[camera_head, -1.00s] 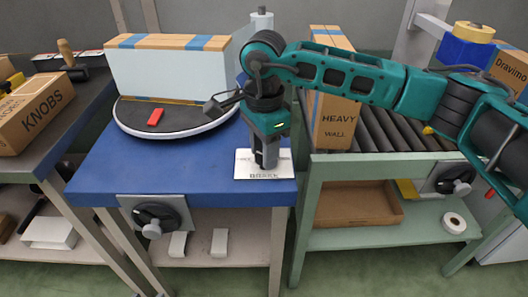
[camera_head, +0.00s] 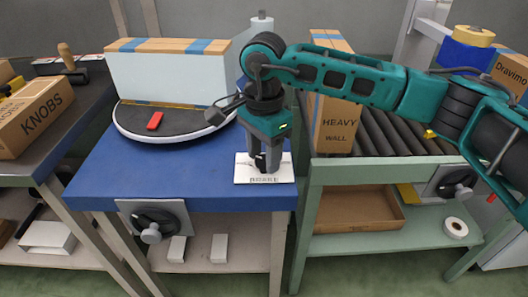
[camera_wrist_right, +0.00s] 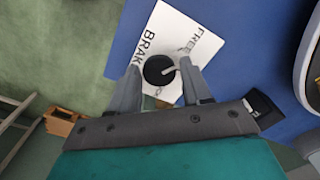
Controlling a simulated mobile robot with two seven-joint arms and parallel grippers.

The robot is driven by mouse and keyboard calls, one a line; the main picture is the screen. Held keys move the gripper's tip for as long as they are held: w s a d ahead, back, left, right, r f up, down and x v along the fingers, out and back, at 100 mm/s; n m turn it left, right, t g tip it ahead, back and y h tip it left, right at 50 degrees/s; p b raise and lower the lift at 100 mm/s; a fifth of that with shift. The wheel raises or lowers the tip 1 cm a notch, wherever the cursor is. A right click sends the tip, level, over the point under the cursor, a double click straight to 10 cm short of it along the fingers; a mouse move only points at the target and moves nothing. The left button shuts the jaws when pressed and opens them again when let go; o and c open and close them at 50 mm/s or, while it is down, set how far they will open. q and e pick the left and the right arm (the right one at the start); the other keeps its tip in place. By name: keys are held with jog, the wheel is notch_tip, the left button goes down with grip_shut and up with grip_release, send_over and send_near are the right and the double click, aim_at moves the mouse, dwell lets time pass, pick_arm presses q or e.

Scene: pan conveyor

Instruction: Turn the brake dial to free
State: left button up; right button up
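The brake dial is a black round knob (camera_wrist_right: 156,70) on a white plate (camera_wrist_right: 190,22) in the right wrist view. The plate reads FREE at its right and BRAK along its left, the rest covered. A pale mark on the knob runs toward the right. In the head view the plate (camera_head: 243,170) lies on the blue table's front right corner. My right gripper (camera_head: 268,164) points down over it, fingers apart on either side of the knob. In the wrist view the gripper (camera_wrist_right: 161,72) seems to leave small gaps beside the knob; contact is unclear. My left gripper is not in view.
A large white-sided box (camera_head: 168,75) stands on a round turntable (camera_head: 130,125) with a red piece (camera_head: 154,121). A HEAVY WALL carton (camera_head: 338,125) stands right of the blue table (camera_head: 110,175), beside a roller conveyor (camera_head: 385,130). The table's middle is clear.

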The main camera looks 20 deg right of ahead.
aim_at(264, 159)
jog(key=shift+o, duration=1.4)
notch_tip(264, 159, up, 13)
jog(key=p, duration=0.2)
jog(key=shift+s+f, duration=0.1)
jog(key=shift+f, duration=0.05)
